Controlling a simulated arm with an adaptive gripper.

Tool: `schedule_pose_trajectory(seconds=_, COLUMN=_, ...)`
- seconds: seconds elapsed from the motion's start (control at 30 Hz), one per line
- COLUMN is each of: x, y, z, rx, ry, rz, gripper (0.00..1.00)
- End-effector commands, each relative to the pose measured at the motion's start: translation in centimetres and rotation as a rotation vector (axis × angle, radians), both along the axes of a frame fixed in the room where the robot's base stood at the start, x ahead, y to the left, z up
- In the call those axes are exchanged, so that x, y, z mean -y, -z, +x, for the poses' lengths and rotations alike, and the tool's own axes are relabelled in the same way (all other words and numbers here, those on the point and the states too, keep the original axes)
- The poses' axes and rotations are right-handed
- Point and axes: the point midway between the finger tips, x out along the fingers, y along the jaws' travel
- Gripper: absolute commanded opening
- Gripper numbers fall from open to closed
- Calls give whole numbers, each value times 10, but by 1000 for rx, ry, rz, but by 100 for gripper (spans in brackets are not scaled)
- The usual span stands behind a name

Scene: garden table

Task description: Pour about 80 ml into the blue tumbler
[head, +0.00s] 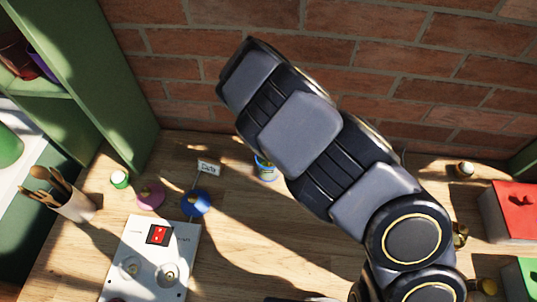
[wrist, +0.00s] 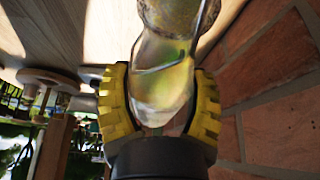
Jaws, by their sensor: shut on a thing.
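My gripper (wrist: 160,100) shows in the wrist view, its yellow ribbed fingers shut on a clear glass vessel (wrist: 165,65). The vessel looks see-through, with yellow-green tones inside; I cannot tell its liquid level. In the head view my arm hides the gripper and the vessel. A small blue-and-pale container (head: 265,172) stands on the table at the arm's left edge, partly covered by it. It may be the blue tumbler, but I cannot be sure. No pouring stream is visible.
A small sign (head: 209,168) stands by the blue object. A pink round piece (head: 150,195), a green-and-white jar (head: 120,178), a cup of wooden tools (head: 72,205) and a white switch box (head: 155,260) are left. A red-topped box (head: 515,210) is right. A brick wall (head: 440,80) stands behind.

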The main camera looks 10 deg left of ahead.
Motion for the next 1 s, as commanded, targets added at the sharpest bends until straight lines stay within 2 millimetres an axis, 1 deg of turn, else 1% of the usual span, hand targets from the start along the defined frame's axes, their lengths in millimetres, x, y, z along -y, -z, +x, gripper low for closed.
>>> schedule_pose_trajectory(seconds=1.0, x=0, y=-5, z=0, rx=3, ry=1, rz=-48, gripper=26)
